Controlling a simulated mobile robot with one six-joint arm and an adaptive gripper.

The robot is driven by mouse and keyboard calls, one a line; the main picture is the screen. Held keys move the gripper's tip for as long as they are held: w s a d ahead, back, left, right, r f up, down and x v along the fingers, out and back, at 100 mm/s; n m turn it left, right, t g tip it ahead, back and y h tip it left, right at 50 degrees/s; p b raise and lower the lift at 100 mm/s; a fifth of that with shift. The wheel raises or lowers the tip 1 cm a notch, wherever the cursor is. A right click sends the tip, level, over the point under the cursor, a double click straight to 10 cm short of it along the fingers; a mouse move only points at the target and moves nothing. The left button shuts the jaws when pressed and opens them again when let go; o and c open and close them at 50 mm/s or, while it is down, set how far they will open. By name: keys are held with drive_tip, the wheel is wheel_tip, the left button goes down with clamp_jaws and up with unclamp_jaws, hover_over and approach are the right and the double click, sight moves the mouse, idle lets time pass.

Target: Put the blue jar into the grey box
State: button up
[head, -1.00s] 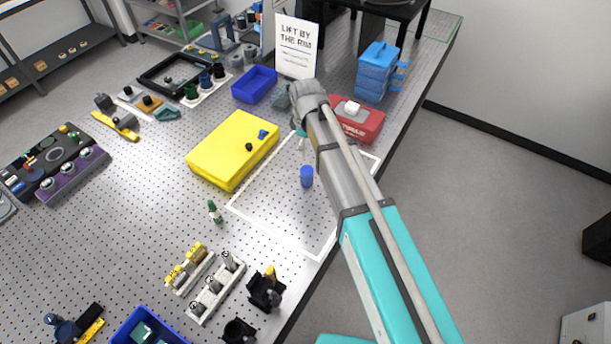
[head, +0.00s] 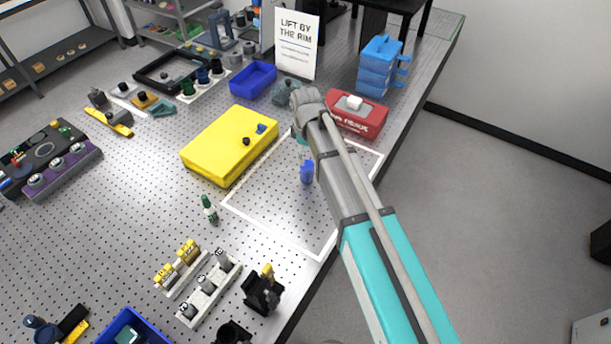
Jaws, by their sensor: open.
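A small blue jar (head: 307,173) stands inside the white outlined area of the perforated table, beside my forearm. Its upper edge looks irregular and is too small to read clearly. My gripper (head: 302,139) hangs below the wrist end of my arm, above and behind the jar in the picture. My arm hides most of it; only a teal part and a bit of the tip show. It is open, and I see nothing held in it. I cannot make out a grey box for certain on the table.
A yellow case (head: 228,146) lies left of the outlined area. A red box (head: 357,116), stacked blue drawers (head: 377,68), a blue bin (head: 253,79) and an upright sign (head: 296,42) stand behind. The outlined area is otherwise mostly clear.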

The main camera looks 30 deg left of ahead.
sight(307, 165)
drive_tip(key=shift+f+b, duration=0.65)
drive_tip(key=shift+f, duration=0.3)
drive_tip(key=shift+f, duration=0.1)
drive_tip(key=shift+d+f+b, duration=0.1)
drive_tip(key=shift+f+b, duration=2.4)
drive_tip(key=shift+b, duration=0.15)
drive_tip(key=c, duration=1.3)
drive_tip(key=shift+r, duration=0.15)
